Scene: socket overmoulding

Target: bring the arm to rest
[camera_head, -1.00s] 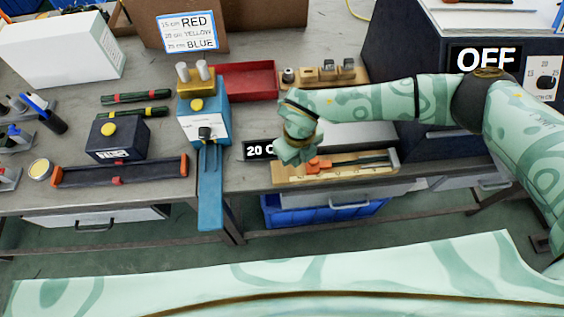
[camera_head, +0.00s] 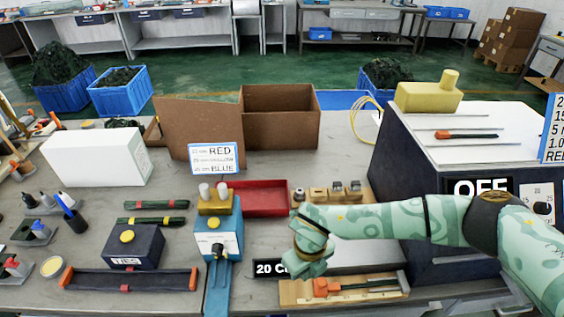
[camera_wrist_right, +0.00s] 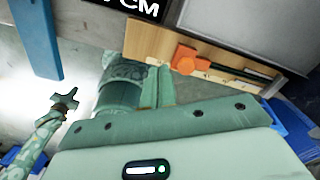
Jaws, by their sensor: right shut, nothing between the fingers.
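My right gripper (camera_head: 312,262) hangs at the front of the bench, beside the "20 CM" sign and above the left end of a wooden board (camera_head: 384,294). It is shut and empty. In the right wrist view, its fingers (camera_wrist_right: 157,88) sit close together, apart from the board (camera_wrist_right: 150,42) and its orange piece (camera_wrist_right: 187,59). A dark rod lies along the board from the orange piece. My left gripper is outside the head view; a patterned arm with a small dark claw-like end (camera_wrist_right: 65,102) shows in the right wrist view, its opening unclear.
A blue-and-white press (camera_head: 217,232) stands left of the gripper, with a red tray (camera_head: 265,197) behind it. A wooden block with metal parts (camera_head: 322,195) lies behind the arm. The dark "OFF" machine (camera_head: 398,190) stands at the right. A long dark holder (camera_head: 130,280) lies front left.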

